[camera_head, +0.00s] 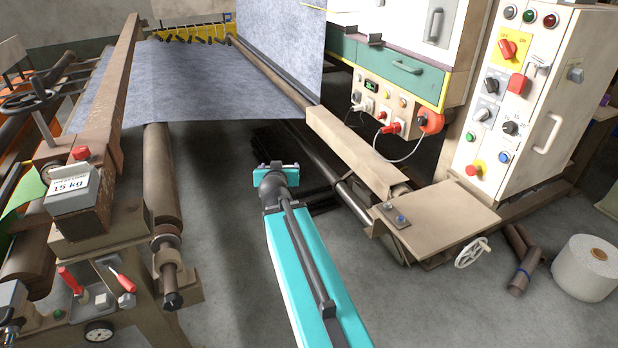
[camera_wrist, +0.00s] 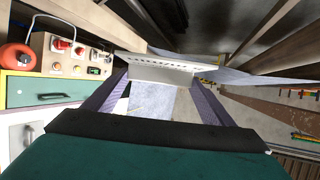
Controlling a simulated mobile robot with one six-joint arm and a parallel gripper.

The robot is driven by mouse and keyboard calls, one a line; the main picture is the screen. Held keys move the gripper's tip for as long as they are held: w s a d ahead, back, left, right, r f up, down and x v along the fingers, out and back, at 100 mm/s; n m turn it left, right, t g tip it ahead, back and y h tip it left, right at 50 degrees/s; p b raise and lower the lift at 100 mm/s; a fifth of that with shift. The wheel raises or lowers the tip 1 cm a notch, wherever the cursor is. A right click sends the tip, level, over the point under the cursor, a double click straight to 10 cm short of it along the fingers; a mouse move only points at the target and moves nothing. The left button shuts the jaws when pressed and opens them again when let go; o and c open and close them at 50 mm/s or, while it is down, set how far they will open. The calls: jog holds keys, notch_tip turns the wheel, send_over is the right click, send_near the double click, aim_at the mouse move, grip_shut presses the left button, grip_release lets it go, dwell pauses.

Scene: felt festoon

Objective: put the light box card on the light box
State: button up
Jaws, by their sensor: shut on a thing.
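In the wrist view my gripper (camera_wrist: 160,78) is shut on a pale flat piece with a row of dark marks along its upper edge. This piece, seemingly the light box card (camera_wrist: 160,73), spans between the two purple-grey fingers. It looks tilted, and its face is seen at a slant. In the head view my teal arm reaches forward over the floor; its end hides the fingers and the card. I cannot tell for sure which thing is the light box.
A control cabinet (camera_head: 520,95) stands at the right, beside a beige flat plate (camera_head: 445,212) with a handwheel (camera_head: 472,252). Grey felt (camera_head: 190,80) runs to the back. A roller frame (camera_head: 90,130) stands left. A yarn cone (camera_head: 585,268) stands right. Floor around my arm is open.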

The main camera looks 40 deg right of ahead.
jog(key=w+a+r+n+t+y, duration=0.1)
jog(key=w+a+r+n+y, duration=0.1)
jog(key=a, duration=0.6)
jog(key=w+a+r+n+t+y, duration=0.1)
jog(key=w+a+r+n+y, duration=0.2)
jog(key=a+r, duration=0.4)
jog(key=w+a+r+n+t+y, duration=0.1)
jog(key=w+a+r+n+y, duration=0.1)
jog(key=a, duration=0.9)
notch_tip(320, 180, up, 3)
jog(key=shift+w+r+n+y, duration=0.25)
jog(key=shift+w+y, duration=0.35)
jog(key=shift+w, duration=0.55)
jog(key=shift+s, duration=0.15)
